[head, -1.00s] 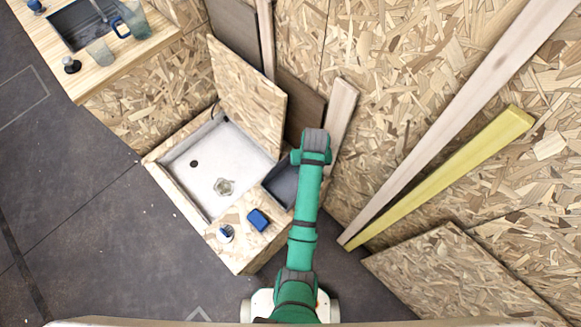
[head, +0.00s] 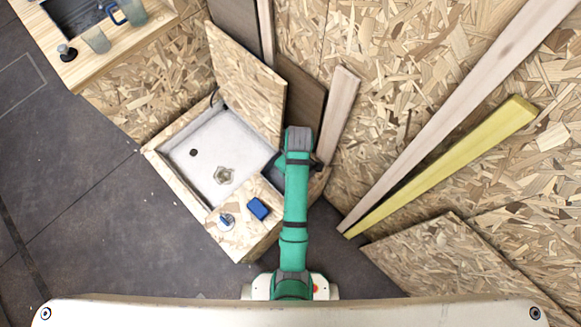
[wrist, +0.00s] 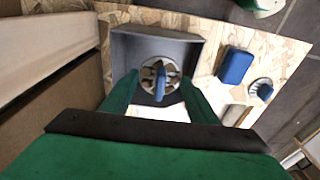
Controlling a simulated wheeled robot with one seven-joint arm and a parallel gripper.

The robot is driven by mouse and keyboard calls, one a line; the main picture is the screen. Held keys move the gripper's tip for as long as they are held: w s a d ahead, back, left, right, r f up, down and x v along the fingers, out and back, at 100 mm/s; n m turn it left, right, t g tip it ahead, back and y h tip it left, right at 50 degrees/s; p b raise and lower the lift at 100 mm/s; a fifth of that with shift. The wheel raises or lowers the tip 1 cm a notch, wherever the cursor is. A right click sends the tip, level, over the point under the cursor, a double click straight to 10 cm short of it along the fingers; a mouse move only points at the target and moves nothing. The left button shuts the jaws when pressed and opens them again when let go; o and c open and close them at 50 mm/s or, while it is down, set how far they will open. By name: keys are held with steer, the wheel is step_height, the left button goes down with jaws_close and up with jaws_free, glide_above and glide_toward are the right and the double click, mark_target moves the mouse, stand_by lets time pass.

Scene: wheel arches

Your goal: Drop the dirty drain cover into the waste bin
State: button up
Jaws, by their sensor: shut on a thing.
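My gripper (wrist: 158,80) is shut on the blue middle part of a round, slotted metallic piece with brown marks, which looks like the drain cover (wrist: 147,73). In the wrist view the cover shows between the green fingers, in front of the dark grey waste bin (wrist: 197,44). The cover appears to be over the bin's opening; its height above the bottom is hard to tell. In the head view my arm hides the gripper, the held cover and most of the bin (head: 271,171).
A pale basin (head: 212,137) left of the bin has a dark hole and a small metallic piece (head: 223,175). A raised board lid (head: 245,80) and leaning planks stand behind.

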steer(key=shift+f, duration=1)
steer(key=o, duration=1.1)
steer(key=shift+o, duration=0.2)
steer(key=shift+r, duration=0.15)
steer(key=r, duration=0.7)
steer(key=shift+s+d+r, duration=0.1)
steer(key=shift+s+d, duration=0.2)
steer(key=shift+s, duration=0.05)
